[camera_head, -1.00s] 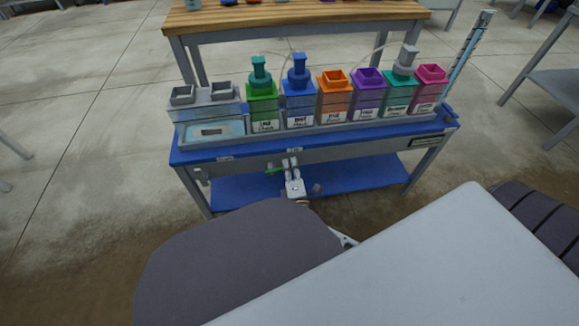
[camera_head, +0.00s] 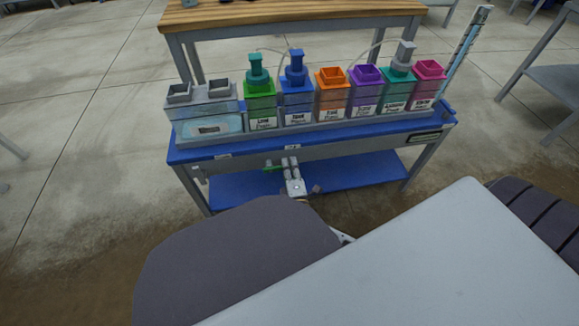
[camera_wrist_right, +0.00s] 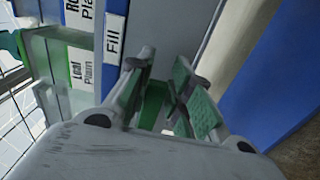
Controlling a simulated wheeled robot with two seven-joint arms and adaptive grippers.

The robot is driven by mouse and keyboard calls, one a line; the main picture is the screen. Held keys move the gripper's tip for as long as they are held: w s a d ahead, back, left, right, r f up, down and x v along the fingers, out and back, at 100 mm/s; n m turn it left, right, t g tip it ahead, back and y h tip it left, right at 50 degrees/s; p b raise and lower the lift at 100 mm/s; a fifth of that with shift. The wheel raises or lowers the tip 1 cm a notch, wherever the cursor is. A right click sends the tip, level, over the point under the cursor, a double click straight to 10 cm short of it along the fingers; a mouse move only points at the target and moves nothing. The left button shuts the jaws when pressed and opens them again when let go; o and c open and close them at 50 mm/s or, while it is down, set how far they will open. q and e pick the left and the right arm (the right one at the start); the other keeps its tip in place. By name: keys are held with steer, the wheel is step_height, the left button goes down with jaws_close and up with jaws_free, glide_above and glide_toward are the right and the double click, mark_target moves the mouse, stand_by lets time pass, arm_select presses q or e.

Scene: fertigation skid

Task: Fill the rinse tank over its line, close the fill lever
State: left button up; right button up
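The clear rinse tank (camera_head: 211,124) stands at the left end of the blue bench and holds pale blue water. Its line and the exact water level are too small to read. My right gripper (camera_head: 290,163) is at the bench's front, below a small label; it also shows in the right wrist view (camera_wrist_right: 160,68). There its fingers stand apart beneath the "Fill" label (camera_wrist_right: 113,37), with a green piece, likely the fill lever (camera_wrist_right: 153,102), between them. Contact cannot be told. In the head view a green handle (camera_head: 271,168) sticks out left of the fingers. My left gripper is out of view.
Several coloured, labelled containers stand in a row right of the tank, including a green one (camera_head: 261,100) and an orange one (camera_head: 331,92). A blue lower shelf (camera_head: 350,174) lies under the bench. A wooden-topped table (camera_head: 290,14) stands behind.

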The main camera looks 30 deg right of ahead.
steer(key=shift+o, duration=1.4)
steer(key=shift+r, duration=0.15)
steer(key=shift+r, duration=4.85)
